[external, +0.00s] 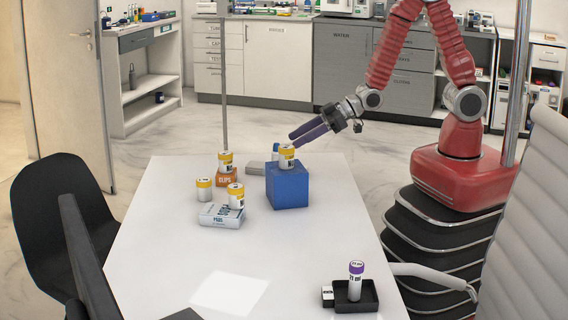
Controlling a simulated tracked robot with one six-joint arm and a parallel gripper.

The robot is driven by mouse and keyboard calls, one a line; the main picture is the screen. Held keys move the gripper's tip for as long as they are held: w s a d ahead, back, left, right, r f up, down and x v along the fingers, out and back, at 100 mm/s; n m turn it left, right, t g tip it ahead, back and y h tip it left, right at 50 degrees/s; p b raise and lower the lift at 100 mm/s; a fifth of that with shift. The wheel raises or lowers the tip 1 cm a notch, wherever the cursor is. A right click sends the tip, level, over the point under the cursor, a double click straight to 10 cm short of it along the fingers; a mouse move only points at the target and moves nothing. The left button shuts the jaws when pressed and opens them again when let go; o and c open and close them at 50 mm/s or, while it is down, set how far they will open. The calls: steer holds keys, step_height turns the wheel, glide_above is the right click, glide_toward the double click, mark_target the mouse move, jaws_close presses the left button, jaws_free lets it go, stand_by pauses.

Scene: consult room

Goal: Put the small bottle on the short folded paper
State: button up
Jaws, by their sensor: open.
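Several small white bottles with yellow caps stand on the table. One bottle (286,160) is on top of a blue cube (288,188), one (225,163) on an orange box (227,179), one (236,200) on a white-and-blue box (218,215), and one (204,191) on the tabletop. A flat white paper (230,292) lies at the near middle; I cannot tell whether it is folded. A low grey-white thing (255,168), perhaps folded paper, lies left of the cube. My gripper (292,141) is open and empty, with purple fingers, near the bottle on the cube.
The white table (300,255) has clear room in its middle. A black tray (369,298) with a purple-capped tube (356,282) is at the near right. A bluish-capped item (275,151) shows partly behind the cube. A black chair (60,205) and a pale chair (530,220) flank the table.

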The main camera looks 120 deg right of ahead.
steer(key=s+a+r+g+y, duration=0.1)
steer(key=s+a+r+g, duration=0.1)
steer(key=a+r, duration=0.45)
steer(key=s+a+r+n+g+y, duration=0.1)
steer(key=s+a+r+g, duration=0.1)
steer(key=s+a+r, duration=0.4)
steer(key=s+a+r+n+g+y, duration=0.1)
steer(key=s+a+r, duration=0.5)
steer(key=s, duration=0.9)
steer(key=shift+a+n+g+y, duration=0.3)
steer(key=shift+a+n+g, duration=0.1)
steer(key=shift+a+g, duration=0.15)
